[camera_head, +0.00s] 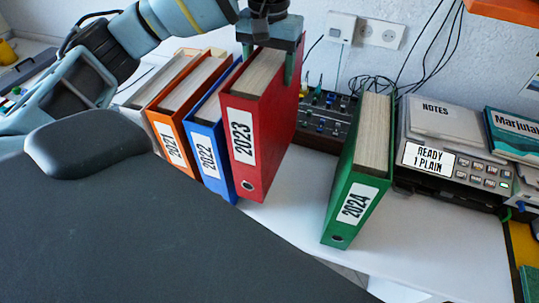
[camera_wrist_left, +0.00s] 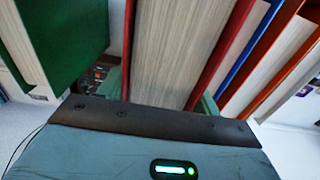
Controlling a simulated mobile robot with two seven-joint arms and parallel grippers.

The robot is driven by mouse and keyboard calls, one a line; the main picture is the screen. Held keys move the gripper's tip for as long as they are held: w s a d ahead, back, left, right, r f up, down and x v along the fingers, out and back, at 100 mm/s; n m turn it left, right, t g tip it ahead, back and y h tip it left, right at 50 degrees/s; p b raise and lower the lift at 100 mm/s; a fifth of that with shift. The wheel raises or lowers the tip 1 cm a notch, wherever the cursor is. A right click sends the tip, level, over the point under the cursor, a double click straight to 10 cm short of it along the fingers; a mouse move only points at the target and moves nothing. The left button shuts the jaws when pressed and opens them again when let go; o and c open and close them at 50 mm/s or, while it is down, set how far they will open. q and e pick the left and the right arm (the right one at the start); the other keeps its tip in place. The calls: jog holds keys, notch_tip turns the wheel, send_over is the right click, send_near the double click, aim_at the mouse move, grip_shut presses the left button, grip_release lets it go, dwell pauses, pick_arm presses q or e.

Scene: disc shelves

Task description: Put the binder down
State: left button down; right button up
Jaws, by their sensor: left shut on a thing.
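The red binder (camera_head: 265,125), labelled 2023, stands upright right beside the blue binder, spine toward me. My left gripper (camera_head: 269,62) comes from above and is shut on the top of the red binder, one finger on each side. In the left wrist view the red binder's pages (camera_wrist_left: 178,50) fill the middle, between the fingers of the left gripper (camera_wrist_left: 165,92). Whether its bottom touches the white surface or hangs just above it, I cannot tell. My right gripper is not in view.
The blue binder (camera_head: 207,135) 2022 and orange binder (camera_head: 170,130) 2021 stand to the left. The green binder (camera_head: 360,175) 2024 stands to the right, with a gap of white table (camera_head: 300,200) between. A device labelled READY (camera_head: 430,160) and a dark panel with knobs (camera_head: 325,125) are near.

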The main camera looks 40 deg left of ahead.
pick_arm(q)
jog(key=shift+s+d+f, duration=0.1)
jog(key=shift+f, duration=0.15)
notch_tip(320, 180, down, 9)
jog(key=shift+p, duration=0.45)
jog(key=shift+f, duration=0.35)
jog(key=c, duration=0.6)
grip_release()
notch_tip(320, 180, up, 12)
jog(key=shift+r+b, duration=0.15)
jog(key=shift+b, duration=0.15)
